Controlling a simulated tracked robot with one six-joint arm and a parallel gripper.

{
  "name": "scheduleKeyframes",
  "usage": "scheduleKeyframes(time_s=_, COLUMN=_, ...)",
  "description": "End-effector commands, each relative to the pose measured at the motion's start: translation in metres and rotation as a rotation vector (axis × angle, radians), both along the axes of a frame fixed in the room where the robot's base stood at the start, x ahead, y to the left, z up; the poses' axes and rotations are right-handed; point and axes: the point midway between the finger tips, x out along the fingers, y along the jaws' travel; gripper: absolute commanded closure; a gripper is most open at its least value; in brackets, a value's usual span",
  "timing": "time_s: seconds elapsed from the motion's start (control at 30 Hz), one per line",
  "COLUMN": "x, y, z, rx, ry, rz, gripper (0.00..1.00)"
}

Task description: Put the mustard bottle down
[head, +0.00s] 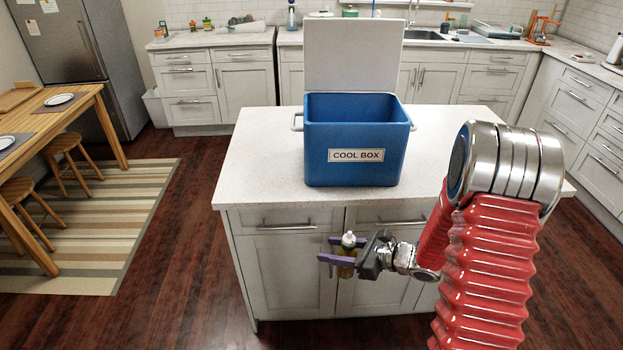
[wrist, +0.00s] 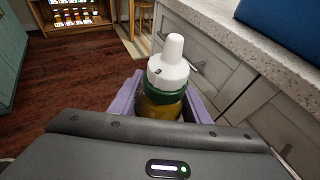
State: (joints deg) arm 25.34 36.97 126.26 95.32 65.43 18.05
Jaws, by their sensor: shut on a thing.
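The mustard bottle (head: 346,258) is held upright in my gripper (head: 335,254), in front of the island's cabinet doors and below the counter top. Its white nozzle, green collar and yellow-brown body show in the wrist view (wrist: 168,75). The purple fingers of my gripper (wrist: 165,103) are on both sides of the bottle, shut on it. The lower part of the bottle is hidden by my gripper in the wrist view.
An open blue cool box (head: 355,172) with its lid raised stands on the white island counter (head: 262,165). The counter is clear to the left and right of the box. A dining table (head: 48,118) and stools stand at the left. A shelf of bottles (wrist: 75,17) shows in the wrist view.

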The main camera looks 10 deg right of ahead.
Motion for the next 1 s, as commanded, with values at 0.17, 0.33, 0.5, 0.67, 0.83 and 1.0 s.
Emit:
scheduleKeyframes(time_s=0.17, x=0.003, y=0.006, z=0.003, rx=0.012, ry=-0.008, rz=-0.102, gripper=0.90)
scheduleKeyframes(time_s=0.33, x=0.004, y=0.006, z=0.004, rx=0.015, ry=-0.009, rz=-0.235, gripper=0.90)
scheduleKeyframes(time_s=0.5, x=0.001, y=0.001, z=0.001, rx=0.003, ry=-0.001, rz=-0.349, gripper=0.90)
scheduleKeyframes(time_s=0.67, x=-0.002, y=-0.002, z=-0.001, rx=-0.006, ry=0.006, rz=-0.403, gripper=0.90)
scheduleKeyframes(time_s=0.83, x=-0.003, y=-0.003, z=-0.002, rx=-0.007, ry=0.007, rz=-0.411, gripper=0.90)
scheduleKeyframes(time_s=1.0, x=-0.003, y=-0.003, z=-0.002, rx=-0.006, ry=0.007, rz=-0.411, gripper=0.90)
